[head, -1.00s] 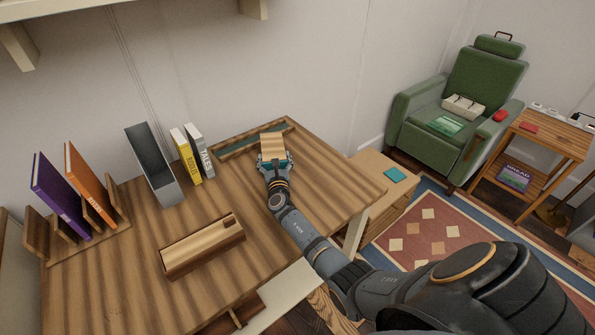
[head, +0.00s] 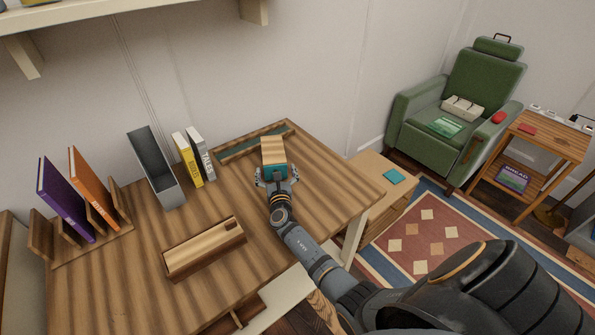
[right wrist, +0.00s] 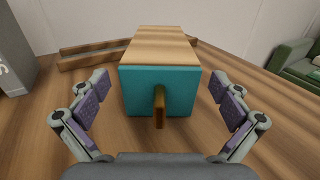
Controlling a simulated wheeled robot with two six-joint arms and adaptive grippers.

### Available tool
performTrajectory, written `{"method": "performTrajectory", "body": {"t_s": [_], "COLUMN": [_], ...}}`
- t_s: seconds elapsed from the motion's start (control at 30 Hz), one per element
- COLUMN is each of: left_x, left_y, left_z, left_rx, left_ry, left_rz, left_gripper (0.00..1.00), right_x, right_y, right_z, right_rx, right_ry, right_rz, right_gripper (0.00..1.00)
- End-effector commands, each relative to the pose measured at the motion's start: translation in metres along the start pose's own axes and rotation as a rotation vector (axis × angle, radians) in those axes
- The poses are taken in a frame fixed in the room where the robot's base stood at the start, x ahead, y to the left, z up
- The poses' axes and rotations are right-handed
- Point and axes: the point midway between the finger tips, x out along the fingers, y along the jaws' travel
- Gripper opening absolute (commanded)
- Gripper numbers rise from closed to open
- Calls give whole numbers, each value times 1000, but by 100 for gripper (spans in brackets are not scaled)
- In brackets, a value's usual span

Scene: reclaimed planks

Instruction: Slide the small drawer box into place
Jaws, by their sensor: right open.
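The small drawer box (head: 274,152) is a wooden block with a teal front, near the back of the wooden desk. In the right wrist view its teal front (right wrist: 157,92) faces me, with a wooden pull tab (right wrist: 159,106) sticking out. My right gripper (head: 277,177) is just in front of it. In the right wrist view the fingers of the right gripper (right wrist: 162,108) are spread wide on either side, apart from the box. A tray-like wooden frame with a teal inside (head: 238,148) lies behind and to the left of the box. My left gripper is not in view.
A lidded wooden box (head: 204,249) lies on the desk front. Yellow (head: 187,159) and white books, a grey file holder (head: 155,168) and a rack with purple (head: 65,199) and orange books stand left. The desk right of the drawer box is clear.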

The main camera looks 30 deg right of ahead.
Motion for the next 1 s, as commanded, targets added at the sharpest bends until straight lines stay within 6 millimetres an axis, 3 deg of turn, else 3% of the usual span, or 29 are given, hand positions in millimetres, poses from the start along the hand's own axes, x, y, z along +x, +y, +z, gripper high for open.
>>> {"method": "performTrajectory", "body": {"t_s": [0.2,0.67,0.77,1.0], "left_x": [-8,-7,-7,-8], "left_y": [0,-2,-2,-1], "left_z": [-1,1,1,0], "left_rx": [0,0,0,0], "left_ry": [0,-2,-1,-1], "left_rz": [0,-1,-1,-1], "left_gripper": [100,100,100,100], "right_x": [-26,-30,-43,-102], "right_y": [0,0,0,0], "right_z": [1,-2,-3,-2], "right_rx": [0,0,1,1], "right_ry": [0,2,3,4], "right_rz": [0,1,1,0], "right_gripper": [100,100,100,100]}}
